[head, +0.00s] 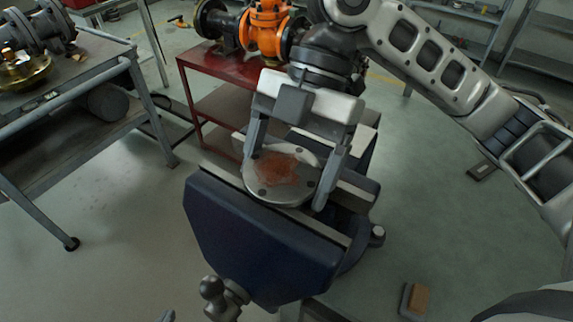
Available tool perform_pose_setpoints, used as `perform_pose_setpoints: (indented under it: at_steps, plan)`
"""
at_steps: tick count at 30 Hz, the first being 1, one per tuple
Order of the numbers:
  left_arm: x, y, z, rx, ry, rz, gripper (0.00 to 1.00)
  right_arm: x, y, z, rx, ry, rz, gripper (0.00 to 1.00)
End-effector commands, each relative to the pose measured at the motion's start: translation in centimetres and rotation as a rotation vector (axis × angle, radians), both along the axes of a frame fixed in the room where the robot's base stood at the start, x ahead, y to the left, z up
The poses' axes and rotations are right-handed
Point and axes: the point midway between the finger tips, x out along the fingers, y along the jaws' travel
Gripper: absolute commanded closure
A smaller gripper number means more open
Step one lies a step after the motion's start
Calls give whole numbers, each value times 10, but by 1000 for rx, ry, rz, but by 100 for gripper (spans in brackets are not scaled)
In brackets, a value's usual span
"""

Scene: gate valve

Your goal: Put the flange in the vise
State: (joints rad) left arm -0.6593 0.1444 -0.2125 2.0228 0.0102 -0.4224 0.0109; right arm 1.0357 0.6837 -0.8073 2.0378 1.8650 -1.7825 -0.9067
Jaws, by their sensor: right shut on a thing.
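The flange (283,190), a round grey metal disc with rust-brown colouring in its middle and dark bolt holes near its rim, is at the blue vise (265,245). My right gripper (291,182) reaches down from above and is shut on the flange, one finger on each side of its rim. The flange overlaps the vise's jaws in this view, and I cannot tell if it touches them. The gripper hides part of the far jaw. A small grey tip at the bottom edge looks like part of my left gripper (168,316); its jaws are out of frame.
A grey workbench (75,110) with pipe fittings and a brass part (24,72) stands at left. A red table (215,68) with an orange valve (264,30) stands behind the vise. A brown-topped block (416,298) lies at lower right. Floor at right is mostly clear.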

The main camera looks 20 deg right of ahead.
Motion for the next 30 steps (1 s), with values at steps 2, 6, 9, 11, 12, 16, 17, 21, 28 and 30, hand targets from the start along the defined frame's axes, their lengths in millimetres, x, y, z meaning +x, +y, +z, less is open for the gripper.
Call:
perform_pose_setpoints:
  at_steps: [2,6,9,11,12,16,17,21,28,30]
  plan:
    - [0,0,0,0,0,0,100,0,0,0,6,-4,-1,75]
    - [0,0,1,0,0,0,100,0,0,0,5,-5,0,75]
    - [0,0,0,0,0,0,100,0,0,-1,5,-3,0,75]
    - [0,0,0,-1,0,-1,100,0,0,-3,1,-2,0,11]
    - [0,0,0,-1,0,-1,100,0,0,-3,1,-2,0,0]
    - [0,0,0,-1,0,-1,100,0,0,-3,1,-2,0,0]
    - [0,0,0,-1,0,-1,100,0,0,-3,1,-2,0,0]
    - [0,0,1,0,-1,0,100,1,0,1,1,-3,-1,0]
    - [0,0,1,0,-1,0,100,13,-15,30,2,-6,-4,0]
    - [0,0,1,0,-1,0,100,18,-22,43,3,-6,-3,0]
